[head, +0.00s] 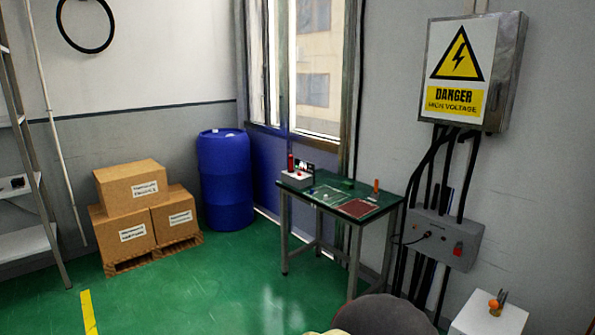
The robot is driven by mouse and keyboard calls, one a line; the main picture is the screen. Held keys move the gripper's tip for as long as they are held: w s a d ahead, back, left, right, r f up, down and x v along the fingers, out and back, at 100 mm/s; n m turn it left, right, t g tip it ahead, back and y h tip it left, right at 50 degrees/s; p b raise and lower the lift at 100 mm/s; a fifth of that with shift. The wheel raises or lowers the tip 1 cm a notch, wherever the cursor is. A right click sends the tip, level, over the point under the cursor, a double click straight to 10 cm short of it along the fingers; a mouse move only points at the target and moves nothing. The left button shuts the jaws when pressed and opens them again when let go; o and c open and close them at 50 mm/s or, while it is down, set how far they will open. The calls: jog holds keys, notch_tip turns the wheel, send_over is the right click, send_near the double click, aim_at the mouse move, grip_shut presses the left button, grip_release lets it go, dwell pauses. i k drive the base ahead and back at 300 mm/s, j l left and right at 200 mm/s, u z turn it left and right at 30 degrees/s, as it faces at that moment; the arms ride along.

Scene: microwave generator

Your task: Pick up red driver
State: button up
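A small table (330,219) with a green top stands under the window. A small upright red object (291,162) is at its back left, by a white box (296,180). A small upright orange-red object (376,186) is near the right end. Both are too small for me to tell which, if either, is the red driver. A dark red flat patch (357,208) lies at the table's front right. My gripper is not in view.
A dark rounded shape (383,316) fills the bottom middle. A white stand (490,316) with small orange items is at bottom right. A blue barrel (226,180), stacked cardboard boxes (130,188) and a shelf (25,243) stand left. Green floor (200,285) before the table is clear.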

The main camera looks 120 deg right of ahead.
aim_at(290, 157)
jog(key=z, duration=4.15)
